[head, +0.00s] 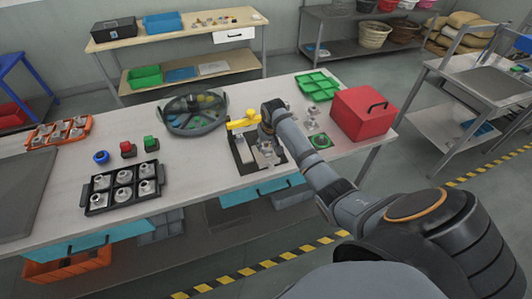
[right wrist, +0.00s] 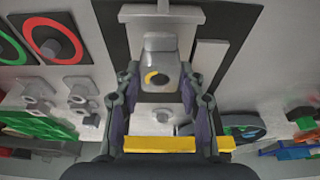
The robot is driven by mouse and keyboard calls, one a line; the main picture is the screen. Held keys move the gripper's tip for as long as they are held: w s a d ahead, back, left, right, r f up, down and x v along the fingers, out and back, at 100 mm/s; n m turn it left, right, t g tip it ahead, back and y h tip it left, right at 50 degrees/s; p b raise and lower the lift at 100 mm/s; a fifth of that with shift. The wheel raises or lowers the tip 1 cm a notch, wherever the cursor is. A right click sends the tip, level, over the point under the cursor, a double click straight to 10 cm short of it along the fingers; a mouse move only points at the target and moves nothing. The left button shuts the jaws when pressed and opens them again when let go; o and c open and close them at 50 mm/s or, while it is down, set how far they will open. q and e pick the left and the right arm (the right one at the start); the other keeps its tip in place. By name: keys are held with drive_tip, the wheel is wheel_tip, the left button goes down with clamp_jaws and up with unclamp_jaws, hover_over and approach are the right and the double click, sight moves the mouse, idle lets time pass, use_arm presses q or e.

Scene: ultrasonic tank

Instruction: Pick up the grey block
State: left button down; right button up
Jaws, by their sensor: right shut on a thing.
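My right gripper (head: 264,136) is over the black mat at the middle of the table. In the right wrist view the right gripper (right wrist: 159,82) has its two fingers on either side of a grey block (right wrist: 160,58) with a dark round mark and a yellow crescent, and it is shut on it. In the head view the grey block (head: 267,150) is small and partly hidden by the gripper. I cannot tell whether it touches the mat below. My left gripper is not in view.
A yellow-topped fixture (head: 243,121) stands close left of the gripper. A round dark tank (head: 192,128) is at the left back. A black tray (head: 94,207) holds several metal parts.

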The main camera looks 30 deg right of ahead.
drive_tip(key=s+r, duration=0.2)
drive_tip(key=s+r+b, duration=0.1)
drive_tip(key=s+r, duration=0.1)
drive_tip(key=shift+d, duration=0.25)
drive_tip(key=s+r+b, duration=0.2)
drive_tip(key=s+r, duration=0.3)
drive_tip(key=s, duration=0.4)
drive_tip(key=shift+s, duration=0.35)
